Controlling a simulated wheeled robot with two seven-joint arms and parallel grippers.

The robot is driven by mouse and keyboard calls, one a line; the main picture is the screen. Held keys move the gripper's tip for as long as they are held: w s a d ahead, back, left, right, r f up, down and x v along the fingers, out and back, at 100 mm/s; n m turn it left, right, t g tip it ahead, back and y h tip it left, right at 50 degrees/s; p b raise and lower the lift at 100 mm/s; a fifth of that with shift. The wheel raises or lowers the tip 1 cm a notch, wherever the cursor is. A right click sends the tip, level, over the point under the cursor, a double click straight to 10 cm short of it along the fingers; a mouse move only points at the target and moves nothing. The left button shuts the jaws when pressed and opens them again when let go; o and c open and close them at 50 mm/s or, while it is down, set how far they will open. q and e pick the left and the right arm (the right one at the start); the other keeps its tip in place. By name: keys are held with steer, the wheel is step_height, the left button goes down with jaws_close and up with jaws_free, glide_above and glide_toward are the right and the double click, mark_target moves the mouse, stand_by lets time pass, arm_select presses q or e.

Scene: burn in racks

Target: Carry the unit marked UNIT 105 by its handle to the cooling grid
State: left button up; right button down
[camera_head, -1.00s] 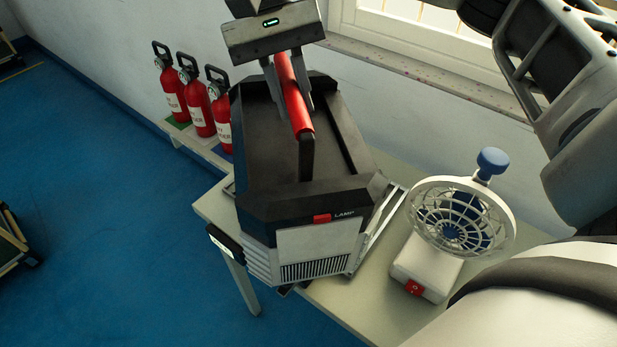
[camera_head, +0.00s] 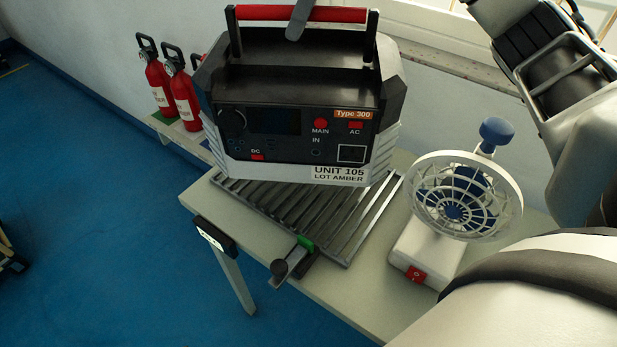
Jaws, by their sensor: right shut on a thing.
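The unit marked UNIT 105 (camera_head: 300,110) is a black and pale grey box with a front panel reading "Type 300" and "LOT AMBER". Its red handle (camera_head: 345,15) runs across the top. My right gripper (camera_head: 298,20) is shut on the handle; one finger shows in front of it and the rest is cut off by the top edge. The cooling grid (camera_head: 345,226), a metal rack of bars, lies on the table below the unit. The unit hangs over its back part and hides it there; I cannot tell the exact gap. My left gripper is not in view.
A white fan (camera_head: 465,200) with a red switch stands on the table (camera_head: 370,300) right of the grid. A lever with a green part (camera_head: 304,245) sits at the grid's front edge. Red fire extinguishers (camera_head: 183,98) stand at the left by the wall.

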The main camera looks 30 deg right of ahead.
mark_target(325, 54)
steer(key=d+m, duration=0.1)
steer(key=m, duration=0.1)
steer(key=d+r+m+t, duration=0.1)
steer(key=m, duration=0.1)
steer(key=w+d+m+t+h, duration=0.1)
steer(key=m, duration=0.1)
steer(key=shift+w+d+r+b, duration=0.1)
steer(key=shift+d+r+b, duration=0.3)
steer(key=shift+f, duration=4.95)
steer(key=c, duration=1.6)
jaws_free()
steer(key=shift+f, duration=0.45)
steer(key=shift+c, duration=0.2)
steer(key=o, duration=0.3)
steer(key=shift+a+r, duration=0.1)
steer(key=shift+o, duration=0.2)
steer(key=v, duration=1.2)
steer(key=shift+s, duration=0.3)
steer(key=shift+a, duration=0.1)
